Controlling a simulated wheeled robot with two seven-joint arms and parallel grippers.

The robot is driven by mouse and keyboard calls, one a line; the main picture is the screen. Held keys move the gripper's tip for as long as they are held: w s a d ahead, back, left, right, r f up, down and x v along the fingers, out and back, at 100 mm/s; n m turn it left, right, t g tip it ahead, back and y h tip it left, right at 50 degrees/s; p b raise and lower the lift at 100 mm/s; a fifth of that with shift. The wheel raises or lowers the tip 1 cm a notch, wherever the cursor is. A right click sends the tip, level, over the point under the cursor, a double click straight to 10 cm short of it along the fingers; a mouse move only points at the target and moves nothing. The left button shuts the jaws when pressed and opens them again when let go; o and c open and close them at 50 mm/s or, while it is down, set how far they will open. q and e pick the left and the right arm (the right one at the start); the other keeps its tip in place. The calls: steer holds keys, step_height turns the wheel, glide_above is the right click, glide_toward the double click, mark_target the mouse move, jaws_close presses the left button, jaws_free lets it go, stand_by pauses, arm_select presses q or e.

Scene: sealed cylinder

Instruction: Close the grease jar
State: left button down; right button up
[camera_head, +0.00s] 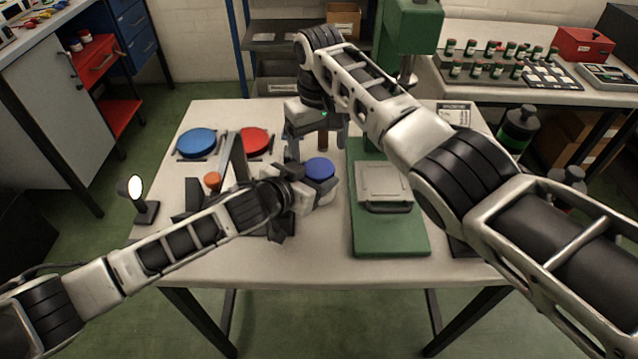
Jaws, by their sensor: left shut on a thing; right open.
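A round thing with a blue top (320,168), which looks like the jar or its lid, sits in the jaws of my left gripper (318,187) near the middle of the table. My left gripper is shut on it, and the jaws hide its lower part. My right gripper (316,137) is open just behind and above it, fingers pointing down. A small brown cylinder (323,140) shows between the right fingers; I cannot tell whether it stands on the table behind them. No separate jar or lid is clearly visible.
A blue disc (196,142) and a red disc (254,141) lie at the back left. An orange-topped item (212,180) and dark fixture stand beside my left forearm. A green press (390,238) stands right of the grippers. A small lamp (137,190) is at the left edge.

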mark_target(319, 167)
steer(key=shift+c, duration=1)
steer(key=shift+r, duration=0.3)
steer(key=shift+c, duration=0.2)
step_height(319, 167, up, 3)
steer(key=n, duration=0.3)
steer(key=shift+f, duration=0.1)
steer(key=shift+f, duration=3.95)
steer(key=c, duration=0.9)
